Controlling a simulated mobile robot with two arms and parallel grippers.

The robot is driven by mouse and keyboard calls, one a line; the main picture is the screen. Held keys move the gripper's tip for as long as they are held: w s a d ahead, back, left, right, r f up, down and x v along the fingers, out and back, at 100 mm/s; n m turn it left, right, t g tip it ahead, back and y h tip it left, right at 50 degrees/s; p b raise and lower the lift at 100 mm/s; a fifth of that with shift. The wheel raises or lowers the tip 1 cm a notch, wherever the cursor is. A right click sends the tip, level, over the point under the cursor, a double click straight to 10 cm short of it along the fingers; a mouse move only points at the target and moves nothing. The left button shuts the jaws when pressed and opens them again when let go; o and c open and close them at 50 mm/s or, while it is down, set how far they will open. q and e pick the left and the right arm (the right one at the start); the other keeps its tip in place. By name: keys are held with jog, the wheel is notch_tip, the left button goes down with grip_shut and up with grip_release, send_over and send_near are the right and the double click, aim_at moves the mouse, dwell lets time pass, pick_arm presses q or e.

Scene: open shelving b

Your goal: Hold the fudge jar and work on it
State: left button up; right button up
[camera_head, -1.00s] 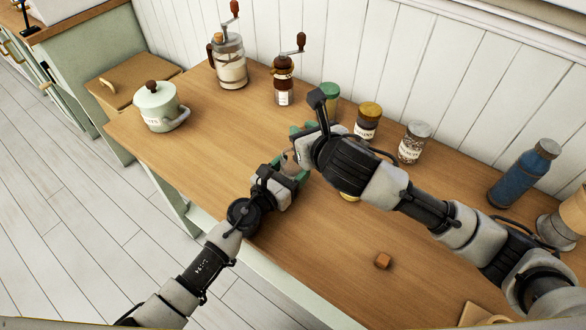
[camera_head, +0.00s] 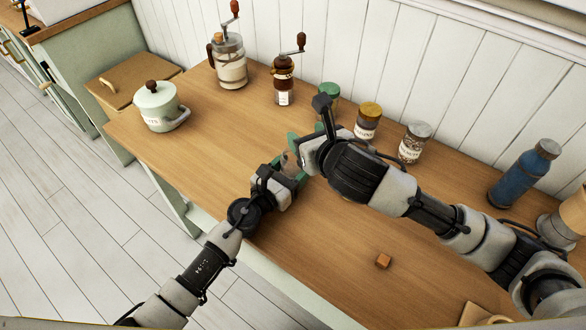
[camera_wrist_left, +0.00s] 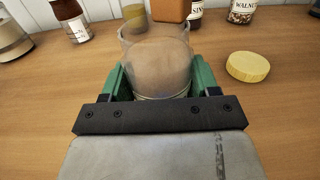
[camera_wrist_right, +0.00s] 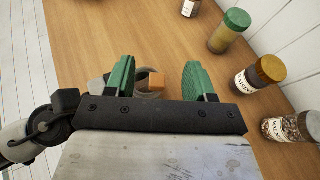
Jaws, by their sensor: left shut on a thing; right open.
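The fudge jar (camera_wrist_left: 158,62) is clear glass, uncovered, with brown contents. My left gripper (camera_wrist_left: 160,88) is shut around it, and it stands roughly upright. In the head view the left gripper (camera_head: 288,176) and jar are partly hidden. My right gripper (camera_head: 299,150) is above the jar, fingers apart. Between its fingers the right wrist view shows a small brown cube (camera_wrist_right: 156,80) by the jar's rim, clear of both fingers. It also shows past the rim in the left wrist view (camera_wrist_left: 172,9); what supports it is unclear. A yellow lid (camera_wrist_left: 247,66) lies right of the jar.
Another brown cube (camera_head: 383,261) lies on bare tabletop at the right. Jars with green (camera_head: 329,90), yellow (camera_head: 370,110) and grey (camera_head: 418,129) lids stand along the wall, close to my right gripper. A blue bottle (camera_head: 522,178) stands right.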

jog(key=v, duration=1)
jog(key=shift+d, duration=0.1)
dwell(0.3)
jog(key=shift+w+a+f, duration=0.9)
jog(key=shift+w+f, duration=0.7)
jog(key=shift+w, duration=0.15)
jog(key=shift+w+a+f, duration=0.85)
jog(key=shift+w+f, duration=0.75)
jog(key=shift+w, duration=0.2)
jog(key=shift+w+a+f, duration=0.9)
jog(key=shift+w+f, duration=0.65)
jog(key=shift+w, duration=0.2)
grip_shut()
notch_tip(320, 180, up, 10)
